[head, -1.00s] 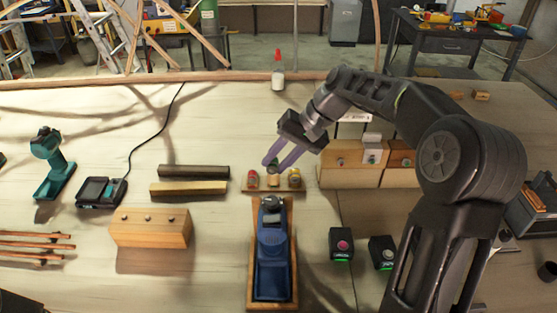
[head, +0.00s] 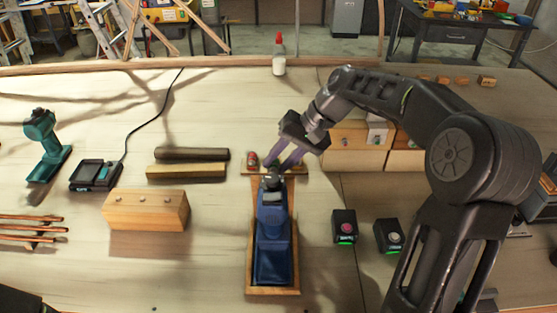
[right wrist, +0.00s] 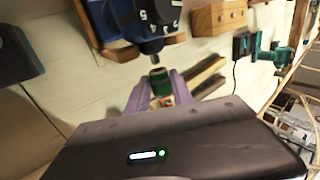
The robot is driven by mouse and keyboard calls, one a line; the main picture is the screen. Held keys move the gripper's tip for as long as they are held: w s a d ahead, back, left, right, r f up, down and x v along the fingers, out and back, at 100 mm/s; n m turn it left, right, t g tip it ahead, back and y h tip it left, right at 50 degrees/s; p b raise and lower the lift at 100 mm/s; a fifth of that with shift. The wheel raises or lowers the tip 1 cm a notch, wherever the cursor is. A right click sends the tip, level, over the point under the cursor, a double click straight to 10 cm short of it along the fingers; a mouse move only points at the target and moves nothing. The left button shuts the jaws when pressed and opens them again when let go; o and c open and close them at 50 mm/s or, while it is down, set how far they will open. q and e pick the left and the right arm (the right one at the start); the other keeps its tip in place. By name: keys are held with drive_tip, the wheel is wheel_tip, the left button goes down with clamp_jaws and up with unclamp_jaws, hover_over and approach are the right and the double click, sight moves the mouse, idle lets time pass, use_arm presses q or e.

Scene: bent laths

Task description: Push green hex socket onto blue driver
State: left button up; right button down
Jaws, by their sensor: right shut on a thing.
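The blue driver (head: 273,245) lies in a wooden cradle (head: 272,291) in the middle of the table, its dark nose pointing away from me. My right gripper (head: 279,168) is just beyond that nose, its purple fingers reaching down to it. In the right wrist view the green hex socket (right wrist: 159,82) is between the fingers, and the gripper is shut on it. The driver's dark tip (right wrist: 153,52) is right in front of the socket, nearly in line. I cannot tell whether they touch.
A red socket (head: 252,158) stands on the small wooden rack (head: 247,169) close behind the gripper. A wooden block (head: 148,211) and two bars (head: 187,171) lie left. Two button boxes (head: 344,227) stand right of the driver. Bare table lies between.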

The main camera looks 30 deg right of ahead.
drive_tip(key=shift+s+a+b, duration=0.25)
drive_tip(key=shift+s, duration=0.25)
drive_tip(key=shift+s+a+b, duration=0.2)
drive_tip(key=shift+s+b, duration=0.05)
drive_tip(key=shift+s, duration=0.25)
idle(1.3)
drive_tip(key=c, duration=1)
unclamp_jaws()
drive_tip(key=shift+c, duration=0.2)
wheel_tip(320, 180, up, 7)
drive_tip(key=p, duration=0.5)
